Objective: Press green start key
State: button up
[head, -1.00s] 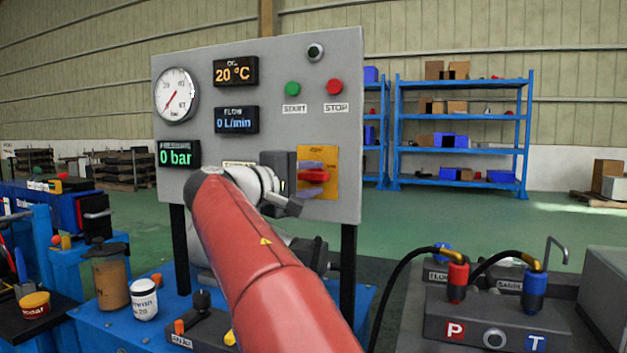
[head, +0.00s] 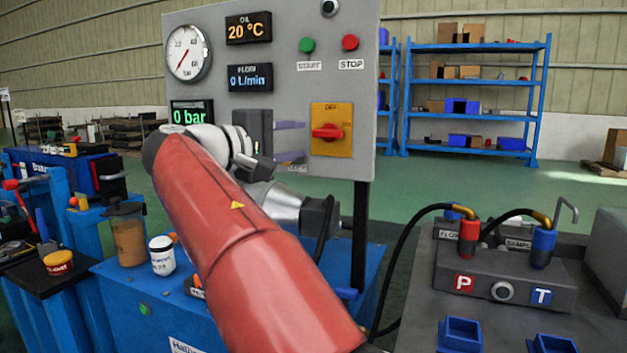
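The green start key (head: 307,45) is a round button on the upper right of the grey panel (head: 225,100), above a START label (head: 309,66). The red stop key (head: 350,42) sits just right of it. My gripper (head: 291,142) is in front of the panel, below the start key and left of the red rotary switch (head: 327,132) on its yellow plate. Its two bluish fingers are apart with nothing seen between them. My arm hides the panel's lower left part. The gripper is not touching the start key.
The panel also carries a gauge (head: 188,53) and displays reading 20 °C, 0 L/min and 0 bar. A dark block with hoses (head: 500,280) stands at right. Jars (head: 161,255) stand on the blue bench at left. A small green button (head: 145,309) is on the bench front.

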aim_at(307, 45)
jog(key=k+j, duration=0.35)
jog(key=j, duration=0.15)
jog(key=k+j, duration=0.35)
jog(key=j, duration=0.1)
